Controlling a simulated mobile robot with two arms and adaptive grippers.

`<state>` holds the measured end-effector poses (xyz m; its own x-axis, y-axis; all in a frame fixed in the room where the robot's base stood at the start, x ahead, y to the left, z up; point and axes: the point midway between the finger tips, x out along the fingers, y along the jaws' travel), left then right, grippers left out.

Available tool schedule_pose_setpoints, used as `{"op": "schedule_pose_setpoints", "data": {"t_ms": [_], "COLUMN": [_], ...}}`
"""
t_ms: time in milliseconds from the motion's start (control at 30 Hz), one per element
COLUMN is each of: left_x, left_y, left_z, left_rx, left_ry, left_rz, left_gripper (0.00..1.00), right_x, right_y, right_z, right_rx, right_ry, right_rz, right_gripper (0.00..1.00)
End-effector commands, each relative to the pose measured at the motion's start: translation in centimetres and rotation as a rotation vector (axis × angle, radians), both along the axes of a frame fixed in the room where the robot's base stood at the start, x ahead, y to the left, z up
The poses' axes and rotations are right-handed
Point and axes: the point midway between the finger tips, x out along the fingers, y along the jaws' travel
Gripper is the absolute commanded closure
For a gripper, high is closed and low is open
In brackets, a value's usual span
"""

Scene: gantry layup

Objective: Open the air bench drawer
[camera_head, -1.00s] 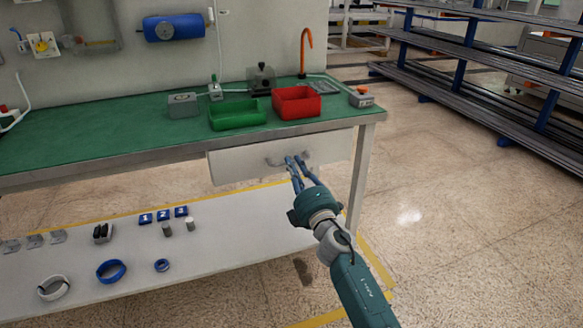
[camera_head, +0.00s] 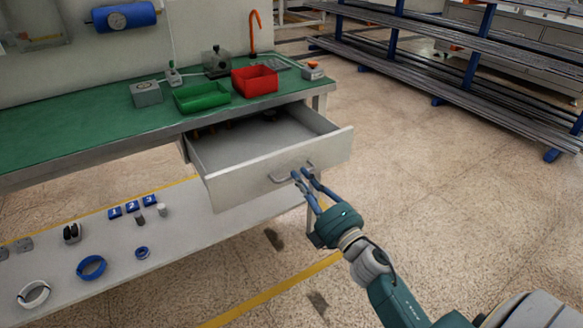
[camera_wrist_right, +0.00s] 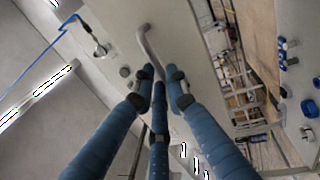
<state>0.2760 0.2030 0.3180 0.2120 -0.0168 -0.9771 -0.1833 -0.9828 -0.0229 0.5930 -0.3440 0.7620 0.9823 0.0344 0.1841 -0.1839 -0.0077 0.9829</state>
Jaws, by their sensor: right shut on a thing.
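The air bench drawer (camera_head: 240,186) is pulled well out from under the green-topped bench (camera_head: 75,130). Its inside shows, with some small dark items at the back. My right gripper (camera_head: 303,176) is shut on the drawer handle (camera_head: 281,178), at the right part of the drawer front. In the right wrist view the blue fingers (camera_wrist_right: 160,85) close around one end of the handle (camera_wrist_right: 148,45). My left gripper is not in view.
On the bench stand a green bin (camera_head: 201,97), a red bin (camera_head: 255,80) and a grey gauge box (camera_head: 146,94). A lower shelf (camera_head: 190,235) holds blue rings and small parts. Steel racks (camera_head: 440,80) stand at the right; the floor between is open.

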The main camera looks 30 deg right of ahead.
Motion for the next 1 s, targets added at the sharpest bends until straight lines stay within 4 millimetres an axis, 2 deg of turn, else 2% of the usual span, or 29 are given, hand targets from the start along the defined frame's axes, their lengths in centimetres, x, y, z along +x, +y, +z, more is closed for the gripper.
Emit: {"op": "schedule_pose_setpoints", "data": {"t_ms": [233, 700, 733, 800, 1000], "left_x": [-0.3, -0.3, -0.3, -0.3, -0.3], "left_y": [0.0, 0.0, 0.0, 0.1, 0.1], "left_z": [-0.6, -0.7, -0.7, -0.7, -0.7], "left_rx": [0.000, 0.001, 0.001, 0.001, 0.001], "left_ry": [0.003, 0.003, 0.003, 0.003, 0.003], "left_rz": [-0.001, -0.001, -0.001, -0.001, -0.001], "left_gripper": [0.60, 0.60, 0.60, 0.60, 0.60], "right_x": [-1.5, -1.7, -1.7, -1.7, -1.7], "right_y": [0.0, -0.1, -0.1, -0.1, -0.1], "right_z": [0.0, 0.0, -0.1, -0.1, 0.0], "right_rx": [0.002, 0.001, 0.001, 0.001, 0.001], "right_ry": [0.000, 0.000, 0.000, 0.001, 0.000], "right_rz": [0.000, -0.001, -0.001, -0.001, -0.001], "right_gripper": [1.00, 1.00, 0.81, 0.67, 0.67]}}
